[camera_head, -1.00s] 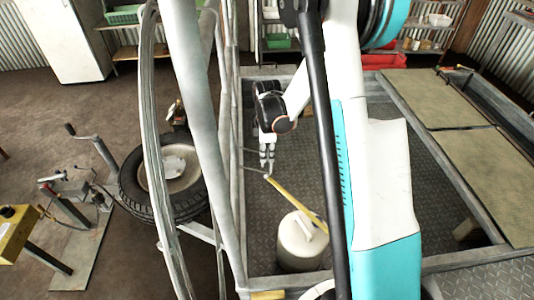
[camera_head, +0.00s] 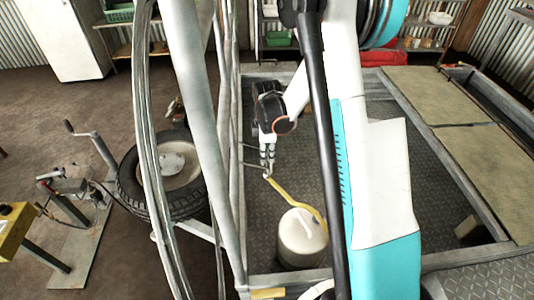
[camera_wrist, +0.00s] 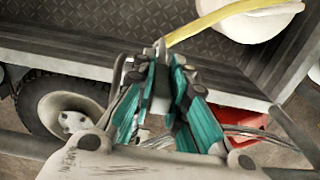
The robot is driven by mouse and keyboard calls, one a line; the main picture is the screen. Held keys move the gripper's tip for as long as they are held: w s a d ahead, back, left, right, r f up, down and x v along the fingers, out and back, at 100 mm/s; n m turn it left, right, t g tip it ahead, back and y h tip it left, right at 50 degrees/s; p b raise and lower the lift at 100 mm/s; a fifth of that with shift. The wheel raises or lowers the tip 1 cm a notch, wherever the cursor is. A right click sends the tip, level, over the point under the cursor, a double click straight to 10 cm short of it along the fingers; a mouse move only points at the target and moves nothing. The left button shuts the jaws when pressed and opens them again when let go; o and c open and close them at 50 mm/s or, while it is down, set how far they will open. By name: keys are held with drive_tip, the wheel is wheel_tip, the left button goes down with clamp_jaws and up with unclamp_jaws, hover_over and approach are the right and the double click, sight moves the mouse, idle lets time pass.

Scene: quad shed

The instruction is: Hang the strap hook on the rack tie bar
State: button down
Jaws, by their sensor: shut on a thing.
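My gripper (camera_head: 267,157) points down over the trailer bed, shut on the metal strap hook (camera_head: 267,176). The wrist view shows my gripper (camera_wrist: 163,85) with its teal fingers closed around a grey part of the hook. The strap (camera_wrist: 200,23) also shows in the wrist view. Thin grey rack bars (camera_head: 233,150) stand just left of my gripper. I cannot tell which is the tie bar, or whether the hook touches one.
A thick slanted grey tube (camera_head: 195,110) rises left of the bed. A spare wheel (camera_head: 170,172) sits beyond it. The bed's rim (camera_head: 415,128) and tan panels (camera_head: 480,155) lie to the right. The patterned bed floor around the canister is mostly clear.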

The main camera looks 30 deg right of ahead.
drive_tip(key=shift+f, duration=0.35)
drive_tip(key=c, duration=1.5)
unclamp_jaws()
drive_tip(key=o, duration=0.5)
drive_tip(key=shift+c, duration=0.2)
drive_tip(key=shift+r, duration=0.15)
drive_tip(key=shift+r+p, duration=2.4)
drive_tip(key=shift+r, duration=2)
